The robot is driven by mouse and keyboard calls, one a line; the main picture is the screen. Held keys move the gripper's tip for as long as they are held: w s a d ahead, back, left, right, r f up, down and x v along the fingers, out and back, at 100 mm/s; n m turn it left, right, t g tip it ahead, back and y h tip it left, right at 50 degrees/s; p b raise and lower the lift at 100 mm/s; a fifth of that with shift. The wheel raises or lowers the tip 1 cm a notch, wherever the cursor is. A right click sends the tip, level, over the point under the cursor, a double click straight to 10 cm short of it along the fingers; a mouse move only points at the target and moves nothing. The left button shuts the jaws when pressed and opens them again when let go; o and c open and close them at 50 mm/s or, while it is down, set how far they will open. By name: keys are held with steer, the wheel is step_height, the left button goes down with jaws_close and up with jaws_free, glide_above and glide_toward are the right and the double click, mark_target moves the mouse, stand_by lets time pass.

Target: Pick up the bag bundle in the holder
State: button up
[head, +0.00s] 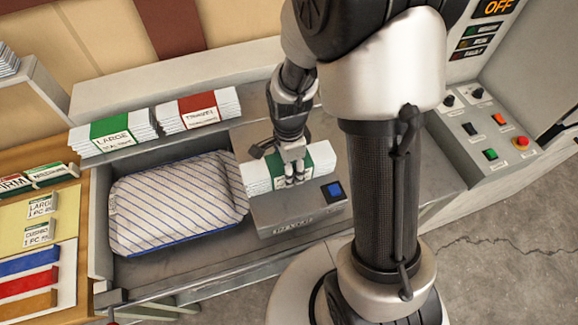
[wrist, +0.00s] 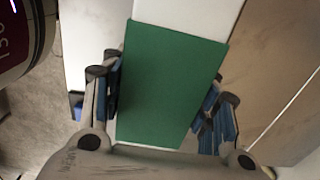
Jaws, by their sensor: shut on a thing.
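The bag bundle (head: 258,180) is a white stack with a green band, at the grey metal holder (head: 280,212) in the middle of the head view. My gripper (head: 293,174) comes down from above and is shut on the bundle at its green band. In the wrist view the green band (wrist: 172,85) lies between the two fingers of my gripper (wrist: 163,110), one at each side. I cannot tell whether the bundle rests on the holder or is slightly raised. My fingers hide part of the band.
A striped pillow (head: 175,203) lies in the tray left of the holder. A LARGE bundle (head: 112,134) and a red-banded bundle (head: 196,110) lie on the ledge behind. A blue button (head: 333,191) is on the holder's right. A control panel (head: 487,128) stands at right.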

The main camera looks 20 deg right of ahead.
steer(key=shift+c, duration=1.4)
